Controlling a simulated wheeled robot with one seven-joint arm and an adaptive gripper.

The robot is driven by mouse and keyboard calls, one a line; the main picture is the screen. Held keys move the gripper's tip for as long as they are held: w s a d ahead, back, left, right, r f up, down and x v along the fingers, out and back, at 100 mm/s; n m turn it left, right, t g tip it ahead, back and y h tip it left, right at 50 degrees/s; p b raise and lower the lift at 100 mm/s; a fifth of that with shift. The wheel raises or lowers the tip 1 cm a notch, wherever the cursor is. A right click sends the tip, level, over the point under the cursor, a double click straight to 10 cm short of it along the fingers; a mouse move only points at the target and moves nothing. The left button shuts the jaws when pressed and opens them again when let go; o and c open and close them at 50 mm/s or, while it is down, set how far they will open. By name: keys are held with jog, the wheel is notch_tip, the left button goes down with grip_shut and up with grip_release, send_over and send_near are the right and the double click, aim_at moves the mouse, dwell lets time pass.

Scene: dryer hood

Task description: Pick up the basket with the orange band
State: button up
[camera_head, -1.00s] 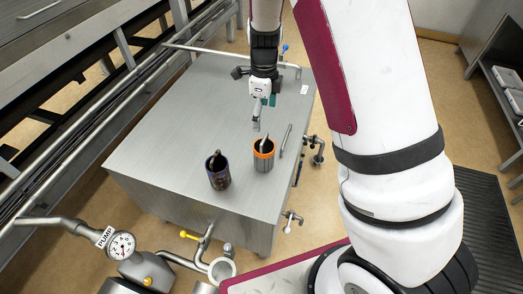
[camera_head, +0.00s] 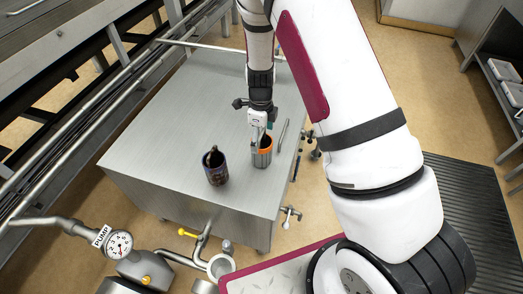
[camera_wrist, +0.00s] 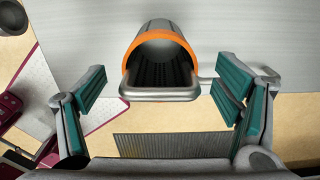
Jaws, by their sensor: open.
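The basket with the orange band (camera_head: 262,156) stands upright on the grey metal table (camera_head: 160,140) near its front right edge. In the wrist view its orange rim (camera_wrist: 160,34) and metal handle loop (camera_wrist: 160,97) show. My gripper (camera_head: 259,138) is right above this basket in the head view and partly covers its rim and handle. In the wrist view my gripper (camera_wrist: 162,88) is open, with one teal-padded finger on each side of the handle loop. The fingers look apart from the handle. A second, dark basket (camera_head: 217,172) stands to the left.
A pump gauge (camera_head: 118,243) and pipes are at the front left. A pipe rail runs along the table's left side. A thin metal bar (camera_head: 283,135) lies right of the basket. Valves stick out from the table's right side. The left and back of the tabletop are clear.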

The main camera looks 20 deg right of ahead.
notch_tip(320, 180, down, 2)
jog(key=shift+f, duration=0.15)
jog(key=c, duration=1.2)
